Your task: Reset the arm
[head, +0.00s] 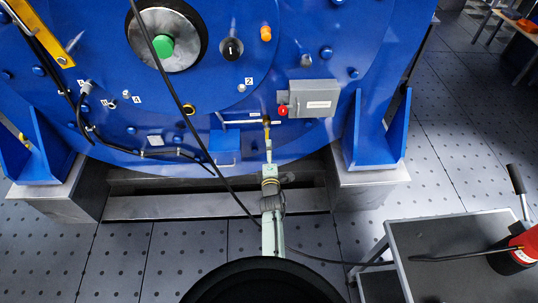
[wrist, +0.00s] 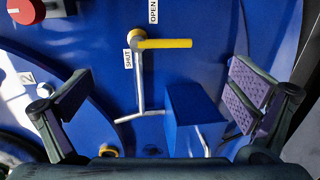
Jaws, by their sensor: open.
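My gripper (wrist: 157,95) is open and empty in the wrist view, its two padded fingers wide apart at left and right. Between and beyond them is a valve with a yellow handle (wrist: 165,43) on the blue panel. The handle lies across its thin grey pipe, with a SHUT label and an OPEN label beside it. The fingers appear clear of the handle. In the head view my pale green arm (head: 271,225) reaches forward from the bottom middle toward the panel, low on its front.
A grey box (head: 312,99) with a red button (head: 283,111) is right of the valve. A blue block (wrist: 195,115) juts out near the pipe. A black cable hangs across the panel. A grey table (head: 455,250) stands at right with a red-and-black object. Floor is open at left.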

